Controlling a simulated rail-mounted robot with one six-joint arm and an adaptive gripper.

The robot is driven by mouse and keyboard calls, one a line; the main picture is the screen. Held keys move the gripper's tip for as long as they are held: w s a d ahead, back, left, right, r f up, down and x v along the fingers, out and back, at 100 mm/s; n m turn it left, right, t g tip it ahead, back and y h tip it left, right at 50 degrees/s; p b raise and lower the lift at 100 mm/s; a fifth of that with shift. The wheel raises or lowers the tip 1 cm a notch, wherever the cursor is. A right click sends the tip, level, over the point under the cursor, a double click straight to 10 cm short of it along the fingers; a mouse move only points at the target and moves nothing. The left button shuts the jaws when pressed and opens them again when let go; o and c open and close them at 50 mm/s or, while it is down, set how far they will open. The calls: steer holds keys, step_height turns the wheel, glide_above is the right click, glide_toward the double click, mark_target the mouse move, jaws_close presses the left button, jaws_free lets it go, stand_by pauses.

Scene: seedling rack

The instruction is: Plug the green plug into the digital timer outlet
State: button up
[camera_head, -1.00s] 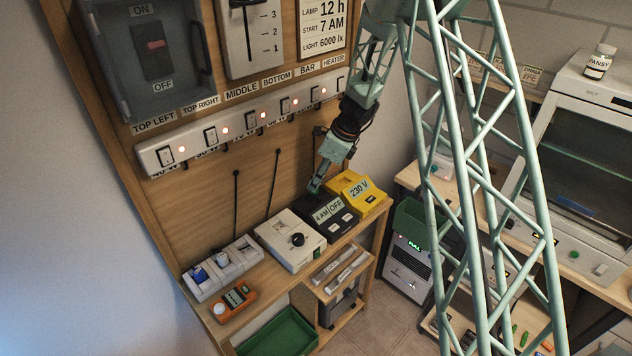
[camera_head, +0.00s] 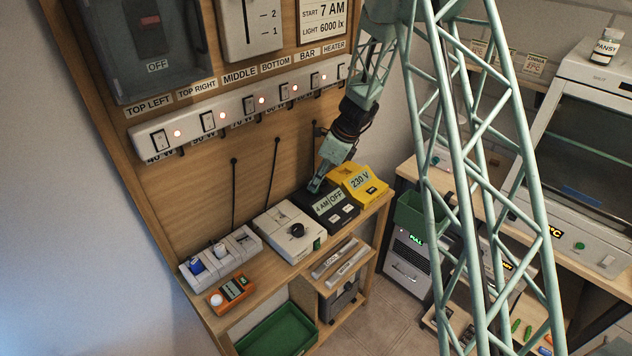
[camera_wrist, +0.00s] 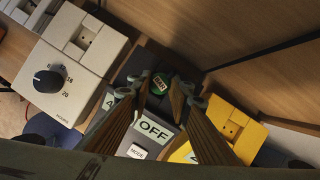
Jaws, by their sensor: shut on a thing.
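The digital timer (camera_head: 344,216) is a black box on the wooden shelf, its display reading 4 AM and OFF. It also shows in the wrist view (camera_wrist: 133,74). My gripper (camera_head: 316,186) points down at the back part of the timer. In the wrist view my gripper (camera_wrist: 161,88) is shut on the green plug (camera_wrist: 160,80), which sits between the fingertips over the timer's back end, above the OFF display. The plug's prongs and the outlet under it are hidden, so I cannot tell how far in it is.
A white dial timer (camera_head: 284,240) stands left of the digital timer, and a yellow 230 V box (camera_head: 370,190) stands close on its right. A white switch strip (camera_head: 236,112) runs along the back panel. A green tray (camera_head: 278,332) lies below.

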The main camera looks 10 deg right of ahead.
steer(key=shift+f, duration=0.5)
steer(key=shift+f+b, duration=0.1)
steer(key=shift+b, duration=0.25)
steer(key=o, duration=1)
steer(key=shift+c, duration=0.2)
steer(key=v, duration=1.2)
